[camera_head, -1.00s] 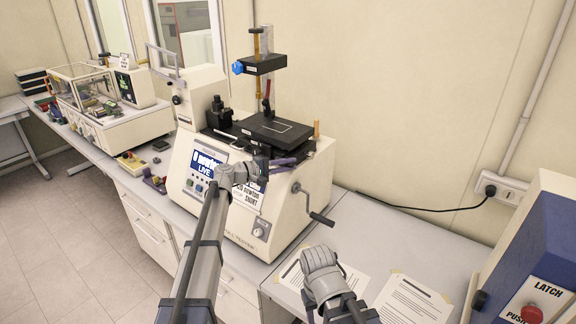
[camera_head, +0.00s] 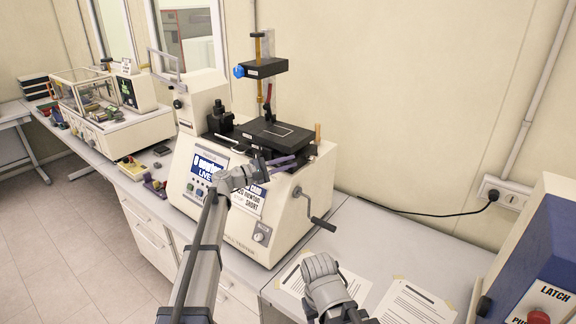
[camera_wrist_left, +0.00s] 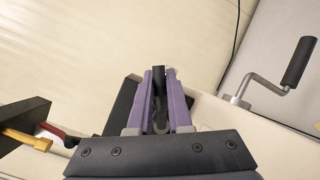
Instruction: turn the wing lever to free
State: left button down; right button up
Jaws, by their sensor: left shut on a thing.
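My left gripper (camera_head: 283,161) has purple fingers and is at the front right upper edge of the cream testing machine (camera_head: 290,205). In the left wrist view, the purple fingers (camera_wrist_left: 160,85) are closed around a narrow dark grey piece (camera_wrist_left: 159,92), which looks like the wing lever. The fingers hide most of it, and I cannot read its angle in the head view. My right arm (camera_head: 325,280) shows at the bottom, above the papers. Its gripper fingers do not show.
A crank with a black handle (camera_head: 322,224) sticks out of the machine's right side; it also shows in the left wrist view (camera_wrist_left: 297,62). A black plate (camera_head: 268,132) and a red lever (camera_head: 268,93) are above. Papers (camera_head: 408,303) and a blue latch box (camera_head: 545,255) are at right.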

pick_arm(q)
jog(key=c, duration=0.8)
grip_release()
jog(key=shift+c, duration=0.2)
